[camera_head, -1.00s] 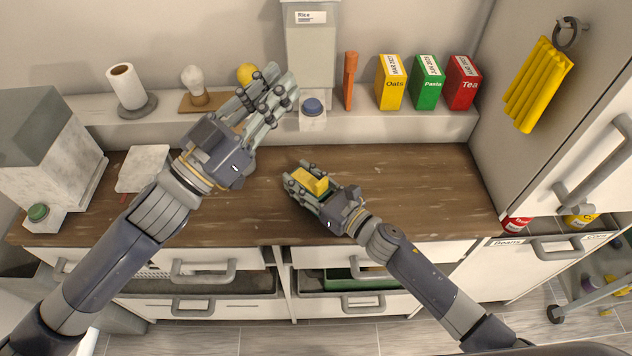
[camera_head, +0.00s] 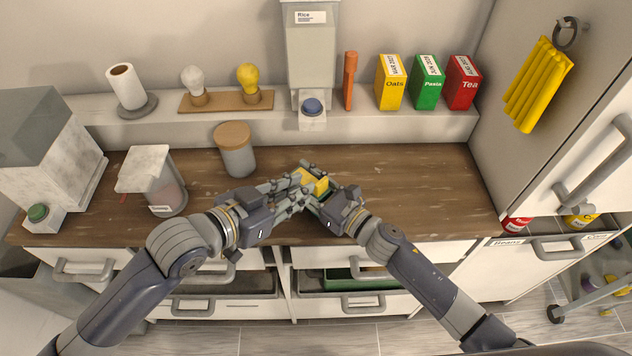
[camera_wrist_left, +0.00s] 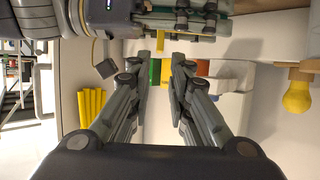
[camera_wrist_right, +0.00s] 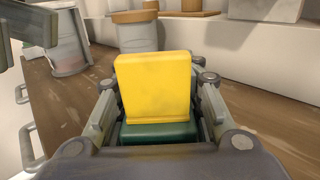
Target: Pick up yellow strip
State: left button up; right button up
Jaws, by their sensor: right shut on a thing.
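A yellow strip (camera_wrist_right: 154,84), seen as an upright block in the right wrist view, stands out of a dark green block (camera_wrist_right: 158,131). My right gripper (camera_head: 318,187) is shut on the green block, with a finger on each side, above the counter. The yellow strip (camera_head: 316,182) shows between both hands in the head view. My left gripper (camera_head: 302,190) is beside it, fingers apart. In the left wrist view the fingertips of my left gripper (camera_wrist_left: 164,66) are open, with the yellow strip (camera_wrist_left: 160,45) just beyond them. Whether they touch it is hard to tell.
The wooden counter (camera_head: 420,190) is clear at right. A lidded jar (camera_head: 236,155) and a clear container (camera_head: 165,190) stand at left. Boxes, a rice dispenser (camera_head: 311,60) and bulbs line the back ledge. A yellow cloth (camera_head: 538,85) hangs at right.

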aim_at(319, 183)
pick_arm(q)
jog(key=x, duration=0.6)
jog(key=shift+w+d+f, duration=0.1)
jog(key=shift+d+f, duration=0.05)
jog(key=shift+f, duration=0.3)
grip_shut()
